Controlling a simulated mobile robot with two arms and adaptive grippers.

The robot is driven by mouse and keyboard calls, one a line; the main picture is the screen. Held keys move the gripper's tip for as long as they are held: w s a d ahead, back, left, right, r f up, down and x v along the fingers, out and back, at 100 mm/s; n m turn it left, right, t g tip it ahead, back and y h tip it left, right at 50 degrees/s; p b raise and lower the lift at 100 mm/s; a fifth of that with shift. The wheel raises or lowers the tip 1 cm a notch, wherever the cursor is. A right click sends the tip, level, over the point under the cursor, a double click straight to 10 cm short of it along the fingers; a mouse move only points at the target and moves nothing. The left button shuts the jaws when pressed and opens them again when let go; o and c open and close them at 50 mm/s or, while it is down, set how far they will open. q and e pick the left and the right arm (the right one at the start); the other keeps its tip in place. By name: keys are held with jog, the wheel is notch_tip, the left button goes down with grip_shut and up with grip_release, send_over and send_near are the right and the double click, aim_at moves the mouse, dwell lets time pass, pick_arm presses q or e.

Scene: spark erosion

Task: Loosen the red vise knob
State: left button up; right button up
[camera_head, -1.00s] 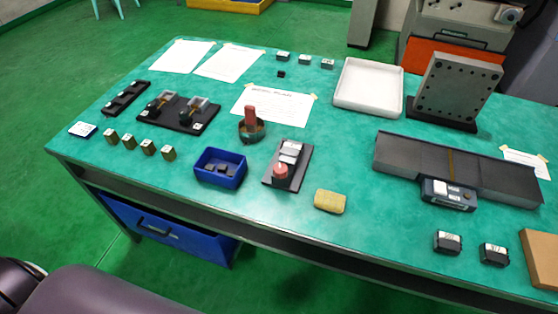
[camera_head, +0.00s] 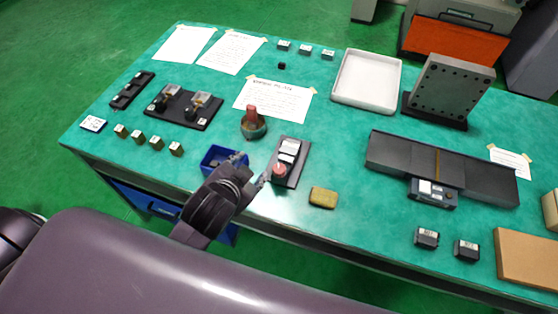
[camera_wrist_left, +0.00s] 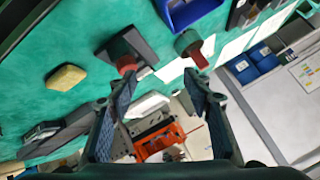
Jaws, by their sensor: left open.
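The red vise knob (camera_head: 279,169) sits at the near end of a small dark vise (camera_head: 297,150) on the green table. The knob also shows in the left wrist view (camera_wrist_left: 126,64), left of centre, beyond the fingers. My left gripper (camera_head: 253,170) is open, with its fingers just left of the knob and over the blue bin's right side. In the left wrist view its two fingers (camera_wrist_left: 155,100) are spread apart with nothing between them. I cannot tell whether a finger touches the knob. My right gripper is not in view.
The blue bin (camera_head: 213,157) is partly hidden behind my left gripper. A round holder with a red-brown handle (camera_head: 252,122) stands behind it. A yellow sponge (camera_head: 323,197) lies right of the vise. A white tray (camera_head: 367,80) is farther back. The table between sponge and scale (camera_head: 440,170) is clear.

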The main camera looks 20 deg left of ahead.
pick_arm(q)
jog(key=w+d+r+m+t+h, duration=0.1)
jog(key=w+d+r+m+t, duration=0.2)
jog(key=w+r, duration=0.3)
jog(key=w+d+r+m+t+h, duration=0.1)
jog(key=w+d+r+m+t, duration=0.15)
jog(key=w+r+t, duration=0.4)
jog(key=d+r+m+h, duration=0.5)
jog(key=d+r+m, duration=0.35)
jog(key=r, duration=0.35)
jog(key=s+d+m+g+h, duration=0.4)
jog(key=d+m+g+h, duration=0.4)
jog(key=m, duration=0.5)
jog(key=s+d+m+g+h, duration=0.5)
jog(key=d+m, duration=0.5)
jog(key=m, duration=0.3)
jog(key=m+g+y, duration=0.6)
jog(key=m+y, duration=0.9)
jog(key=y, duration=0.4)
send_over(279, 168)
jog(key=f, duration=2.4)
jog(key=shift+d+f, duration=0.3)
jog(key=shift+f, duration=0.1)
jog(key=shift+a+f, duration=0.15)
jog(key=shift+a, duration=0.2)
notch_tip(279, 168, down, 6)
jog(key=p, duration=0.2)
jog(key=shift+p, duration=0.4)
jog(key=shift+f, duration=0.7)
